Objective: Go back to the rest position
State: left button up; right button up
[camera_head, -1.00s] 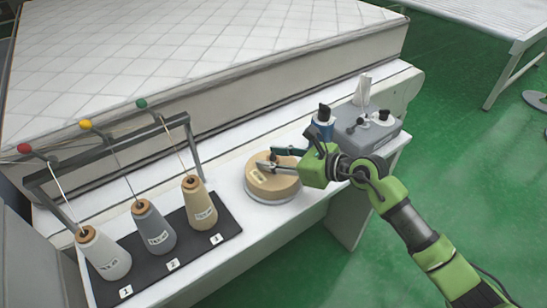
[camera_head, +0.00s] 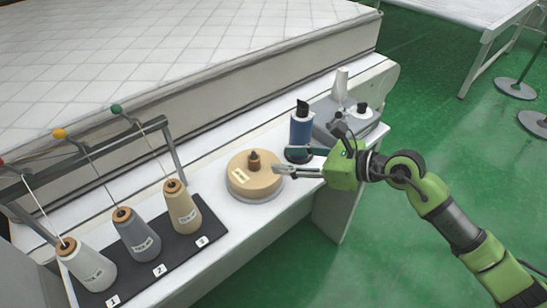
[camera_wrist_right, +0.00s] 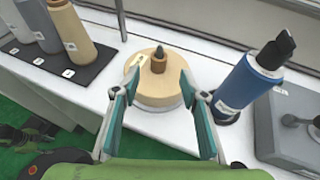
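My right gripper (camera_head: 282,161) is open, its two fingers apart with nothing between them. My left gripper is not in view.
Three thread cones, white (camera_head: 88,267), grey (camera_head: 136,236) and beige (camera_head: 183,209), stand on a black numbered mat under a thread rack. A grey device (camera_head: 345,125) sits at the bench's right end. A quilted mattress (camera_head: 170,60) lies behind.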

jog(key=shift+s+d+r, duration=0.25)
jog(key=shift+s+d, duration=0.1)
jog(key=shift+d, duration=0.1)
